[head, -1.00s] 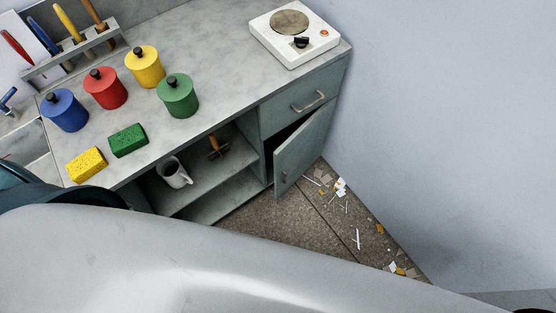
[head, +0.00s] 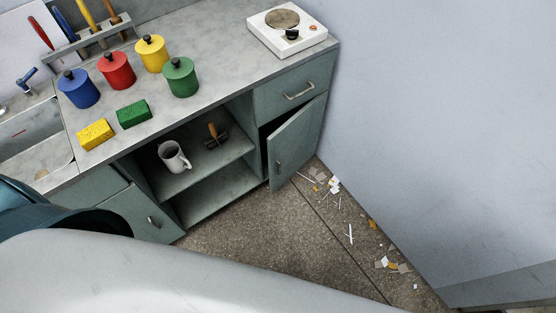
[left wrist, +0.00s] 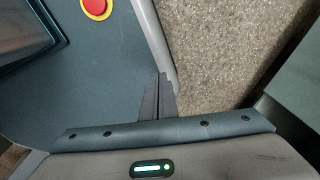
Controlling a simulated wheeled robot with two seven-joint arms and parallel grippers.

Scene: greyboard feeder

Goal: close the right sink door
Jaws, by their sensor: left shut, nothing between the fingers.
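The grey-green door with a small handle (head: 150,215) is under the sink (head: 30,150), at the lower left of the head view. Its left part is hidden behind my own body. Its visible right edge runs close to the cabinet frame; I cannot tell if it is fully flush. My left gripper (left wrist: 157,98) shows in the left wrist view, shut and empty, above my own base and the speckled floor. A grey-green panel (left wrist: 300,85) stands to its right, apart from the fingers; I cannot tell which panel it is. My right gripper is out of view.
Another cabinet door (head: 295,145) stands ajar below a drawer (head: 295,92). The open shelves hold a white mug (head: 172,157) and a wooden-handled tool (head: 214,137). Scattered debris (head: 385,262) lies by the right wall. The floor (head: 240,230) before the shelves is clear.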

